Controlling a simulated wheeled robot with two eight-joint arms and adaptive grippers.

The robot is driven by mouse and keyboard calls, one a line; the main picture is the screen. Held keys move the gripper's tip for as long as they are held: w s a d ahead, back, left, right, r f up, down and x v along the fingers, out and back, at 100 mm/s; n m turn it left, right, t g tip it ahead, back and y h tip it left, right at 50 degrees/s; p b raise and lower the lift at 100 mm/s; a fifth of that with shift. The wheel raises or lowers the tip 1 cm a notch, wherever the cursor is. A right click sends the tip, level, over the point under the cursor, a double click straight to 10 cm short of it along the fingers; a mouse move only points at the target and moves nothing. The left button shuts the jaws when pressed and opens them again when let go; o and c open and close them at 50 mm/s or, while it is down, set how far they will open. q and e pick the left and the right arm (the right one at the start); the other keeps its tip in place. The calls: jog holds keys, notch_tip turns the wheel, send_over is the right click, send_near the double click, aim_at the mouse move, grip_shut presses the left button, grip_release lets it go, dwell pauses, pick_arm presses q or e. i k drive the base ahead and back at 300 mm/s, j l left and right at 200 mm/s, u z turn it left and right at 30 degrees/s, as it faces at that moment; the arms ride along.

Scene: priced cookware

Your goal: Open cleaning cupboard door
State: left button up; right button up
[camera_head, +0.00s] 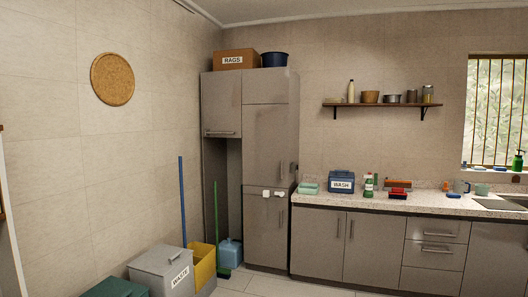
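A tall grey cupboard (268,140) stands against the back wall, left of the counter. Its upper left door (221,105) has a horizontal handle (221,134) and looks shut. The tall right door (262,145) and the lower right door (262,228) have vertical handles and look shut. Two small white pieces (272,193) sit at the seam between these doors; I cannot tell what they are. Below the upper left door is an open recess. No label naming the cleaning cupboard is readable. Neither of my grippers shows.
A blue container (230,253), a green-handled broom (216,225), a yellow bin (202,262) and a grey WASTE bin (162,269) stand by the recess. A RAGS box (235,59) sits on top. The counter (380,203) runs right; some floor (262,284) is clear in front.

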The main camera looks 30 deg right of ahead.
aim_at(266, 128)
jog(key=i+l+z, duration=0.15)
jog(key=i+z, duration=0.7)
jog(key=i, duration=0.2)
jog(key=i+j+z, duration=0.25)
jog(key=i+z, duration=0.35)
jog(key=i, duration=2.2)
